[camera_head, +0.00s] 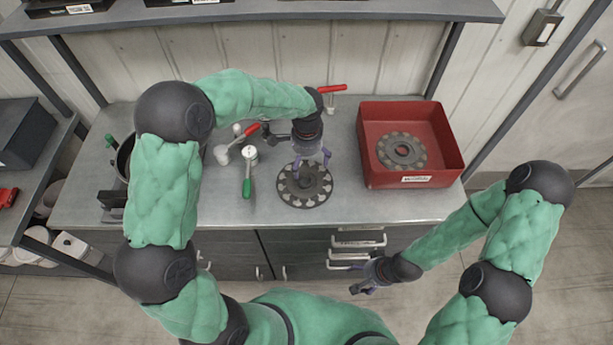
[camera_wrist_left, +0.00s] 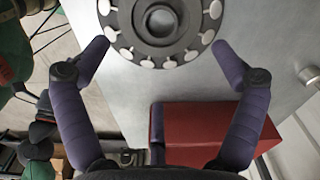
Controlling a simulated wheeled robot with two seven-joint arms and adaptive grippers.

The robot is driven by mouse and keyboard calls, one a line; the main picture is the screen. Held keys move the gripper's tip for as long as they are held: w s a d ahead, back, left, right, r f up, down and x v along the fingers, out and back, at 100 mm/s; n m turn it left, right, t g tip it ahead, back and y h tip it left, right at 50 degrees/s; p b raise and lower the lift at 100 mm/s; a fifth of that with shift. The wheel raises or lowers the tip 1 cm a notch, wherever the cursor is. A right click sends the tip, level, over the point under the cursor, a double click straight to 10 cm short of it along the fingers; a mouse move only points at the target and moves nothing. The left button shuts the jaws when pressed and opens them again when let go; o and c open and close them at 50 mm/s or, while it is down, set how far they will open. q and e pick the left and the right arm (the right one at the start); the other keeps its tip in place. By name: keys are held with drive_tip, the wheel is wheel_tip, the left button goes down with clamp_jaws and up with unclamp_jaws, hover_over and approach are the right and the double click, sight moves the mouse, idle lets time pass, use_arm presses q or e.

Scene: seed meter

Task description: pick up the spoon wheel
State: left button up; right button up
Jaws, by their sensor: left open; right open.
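A dark flat wheel (camera_head: 288,197), which I take as the spoon wheel, lies on the metal bench with a raised hub and light, spoon-shaped openings round its rim. It also shows at the top of the left wrist view (camera_wrist_left: 160,53), partly cut off. My left gripper (camera_head: 312,167) is open and empty above it, hiding part of its far side. In the left wrist view its fingers (camera_wrist_left: 163,46) are spread to either side of the wheel's near rim, seemingly apart from it. My right gripper (camera_head: 362,288) is open and empty, in front of the bench drawers.
A red bin (camera_head: 390,180) on the bench's right holds another grey disc (camera_head: 401,150). A dark round pot (camera_head: 122,160) stands at the far left. The bench (camera_head: 330,212) is clear just in front of the bin and wheel.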

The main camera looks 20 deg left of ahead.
sight(306, 181)
use_arm(q)
drive_tip(key=f, duration=0.3)
drive_tip(key=f+b, duration=0.1)
drive_tip(key=f, duration=0.6)
drive_tip(key=shift+s, duration=0.4)
drive_tip(key=shift+r, duration=0.1)
drive_tip(key=shift+c, duration=0.3)
